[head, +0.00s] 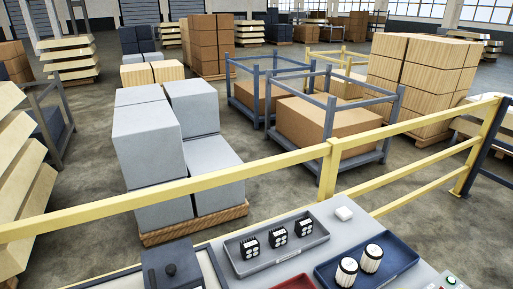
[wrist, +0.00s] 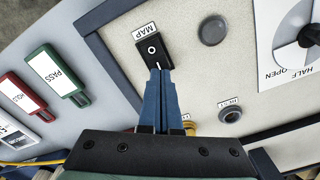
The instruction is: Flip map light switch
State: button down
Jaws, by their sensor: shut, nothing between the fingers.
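The map light switch (wrist: 152,50) is a small black plate with a white ring and a short white line, under a label reading MAP (wrist: 145,31). It is on a light panel (wrist: 190,85) in the wrist view. My gripper (wrist: 158,75) has its blue fingers together, with their tips at the lower edge of the switch. The tips cover the switch's lower part, and I cannot tell whether they touch it. The head view shows neither the switch nor my gripper.
On the panel are a dark round knob (wrist: 212,30), a small round socket-like fitting (wrist: 230,115) and a dial marked HALF and OPEN (wrist: 300,45). Green (wrist: 58,75) and red (wrist: 25,95) tagged handles are to the left. A yellow rail (head: 330,150) crosses the head view.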

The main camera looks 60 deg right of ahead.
jog(key=shift+f+b, duration=0.65)
jog(key=shift+f, duration=0.35)
dwell(0.3)
notch_tip(320, 180, up, 7)
jog(key=p, duration=0.7)
jog(key=shift+r+p, duration=0.15)
jog(key=shift+p, duration=0.2)
dwell(0.3)
